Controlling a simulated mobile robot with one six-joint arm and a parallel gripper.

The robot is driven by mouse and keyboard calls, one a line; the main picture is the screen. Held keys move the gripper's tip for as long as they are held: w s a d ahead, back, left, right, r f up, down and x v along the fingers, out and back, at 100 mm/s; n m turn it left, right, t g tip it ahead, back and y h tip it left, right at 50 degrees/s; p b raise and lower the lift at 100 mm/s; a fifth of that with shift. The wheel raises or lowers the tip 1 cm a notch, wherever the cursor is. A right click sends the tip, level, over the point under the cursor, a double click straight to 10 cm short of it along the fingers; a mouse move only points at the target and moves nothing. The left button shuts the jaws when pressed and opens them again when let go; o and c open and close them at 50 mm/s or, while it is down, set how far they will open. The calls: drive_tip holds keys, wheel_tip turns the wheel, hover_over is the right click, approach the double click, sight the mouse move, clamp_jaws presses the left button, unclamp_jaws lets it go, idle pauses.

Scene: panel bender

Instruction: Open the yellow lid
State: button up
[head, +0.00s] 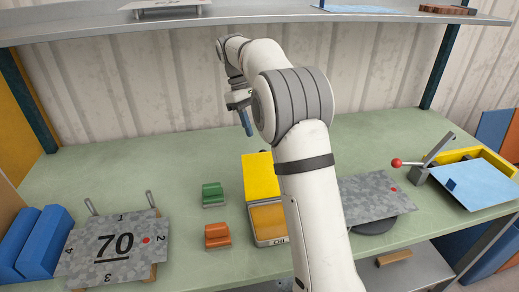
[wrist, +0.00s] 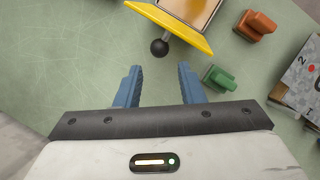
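The yellow lid (head: 261,175) stands raised at the far edge of the oil box (head: 271,241) in the head view. In the wrist view the lid (wrist: 190,36) shows as a slanted yellow strip, with the tan inside of the box beyond it. A black ball knob (wrist: 159,47) sticks out from the lid's outer side, towards my gripper. My gripper (wrist: 160,69) is open, its blue fingers apart with nothing between them. The knob appears just beyond the fingertips; I see no contact. In the head view my gripper (head: 248,131) is behind the lid, above the table.
Green (head: 213,194) and orange (head: 217,235) blocks stand left of the box. A metal plate marked 70 (head: 105,258) lies at the left. Another plate (head: 371,198) and a red-knobbed lever (head: 397,163) are at the right. A shelf (head: 240,17) spans above. The back table is clear.

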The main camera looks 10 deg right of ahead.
sight(265, 172)
drive_tip(key=shift+x, duration=3.85)
drive_tip(key=shift+c, duration=0.5)
clamp_jaws()
